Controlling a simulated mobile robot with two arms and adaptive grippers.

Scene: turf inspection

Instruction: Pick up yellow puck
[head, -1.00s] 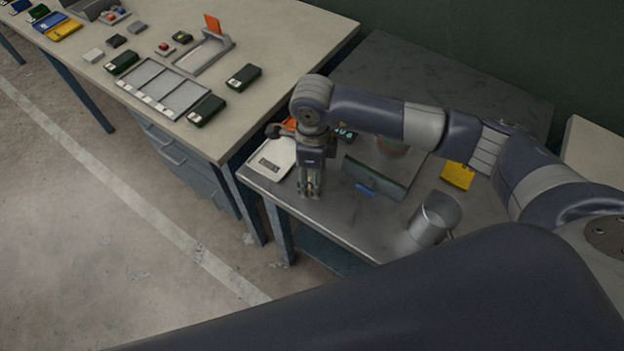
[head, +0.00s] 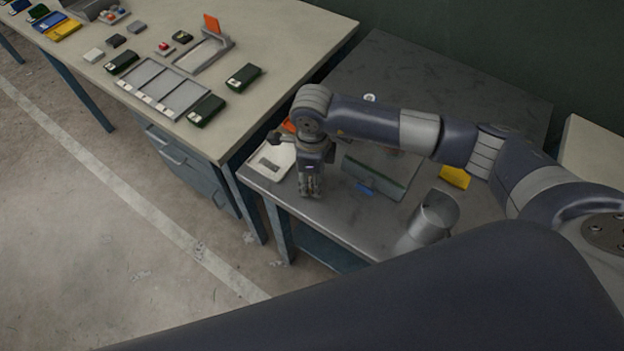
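No round yellow puck can be made out on the grey metal table (head: 355,222). A yellow flat item (head: 455,177) lies at the table's right side, partly behind my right arm; its exact kind is unclear. My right gripper (head: 311,194) points down over the near left part of the table, right of a white scale-like device (head: 269,163). The fingers are small and dark, and I cannot tell whether they are open or shut. Nothing shows clearly between them. My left gripper is not in view.
A metal cup (head: 434,217) stands near the front right. A dark green tray-like item (head: 388,177) with a blue piece (head: 367,187) lies mid-table. A beige workbench (head: 230,135) with cases and trays adjoins on the left.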

